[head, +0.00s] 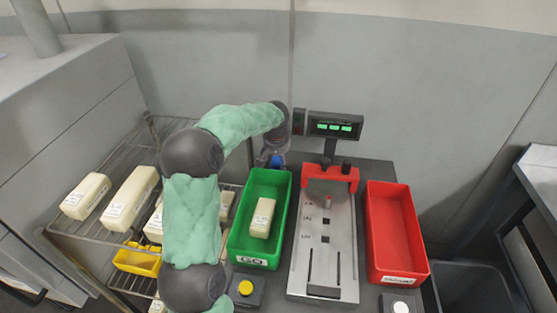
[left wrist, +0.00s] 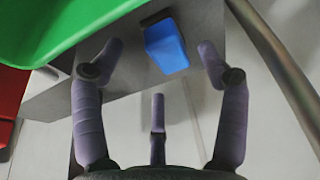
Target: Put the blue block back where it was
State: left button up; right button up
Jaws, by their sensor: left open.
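The blue block (head: 278,160) shows as a small patch just behind the far end of the green bin (head: 240,246), partly hidden by my left gripper (head: 268,158). In the left wrist view the blue block (left wrist: 167,48) lies on a grey surface beside the green bin (left wrist: 70,25), with a dark piece at its far end. My left gripper (left wrist: 160,55) is open, with its fingertips on either side of the block and visible gaps between. I cannot tell how high the fingers are above the surface. My right gripper is not in view.
A pale block (head: 263,218) lies in the green bin. A metal fixture (head: 340,255) with a red clamp and a display (head: 336,126) stand right of it, then a red bin (head: 399,268). A wire rack (head: 75,232) with pale blocks and a yellow tray (head: 135,262) is at left.

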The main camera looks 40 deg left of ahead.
pick_arm(q)
jog(key=p+v, duration=0.2)
jog(key=v, duration=0.6)
jog(key=shift+p, duration=0.4)
